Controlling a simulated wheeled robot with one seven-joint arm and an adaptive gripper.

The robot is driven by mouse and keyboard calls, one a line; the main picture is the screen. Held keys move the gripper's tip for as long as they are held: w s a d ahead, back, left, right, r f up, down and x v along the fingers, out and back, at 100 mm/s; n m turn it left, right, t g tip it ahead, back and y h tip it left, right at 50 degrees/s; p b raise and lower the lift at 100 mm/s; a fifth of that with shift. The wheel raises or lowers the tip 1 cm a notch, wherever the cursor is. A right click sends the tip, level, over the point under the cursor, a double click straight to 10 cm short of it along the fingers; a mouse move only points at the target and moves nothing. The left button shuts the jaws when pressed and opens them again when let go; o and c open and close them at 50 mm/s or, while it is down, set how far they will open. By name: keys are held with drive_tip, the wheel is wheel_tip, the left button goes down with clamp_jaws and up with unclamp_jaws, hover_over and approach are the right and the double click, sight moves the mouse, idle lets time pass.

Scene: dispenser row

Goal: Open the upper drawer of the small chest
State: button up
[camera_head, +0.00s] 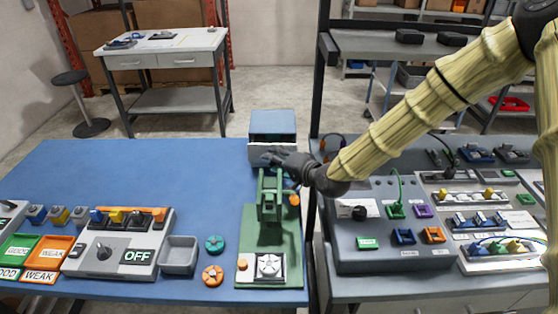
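The small chest (273,121) stands at the far right part of the blue table, with a grey-blue top. A dark blue band shows on the upper part of its front, and a pale part shows below. My gripper (271,158) is dark and comes in from the right, with its fingers pointing left, just in front of the lower part of the chest. It hides part of the chest's front, so drawer edges and handles are hard to make out. I cannot tell if the fingers touch the chest or how far apart they are.
A green stand (270,198) rises close in front of my gripper on a green base. A dark post (323,90) and a grey equipment panel (375,240) lie to the right. The blue table (150,170) is clear left of the chest.

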drive_tip(key=v, duration=1.2)
drive_tip(key=shift+f, duration=0.1)
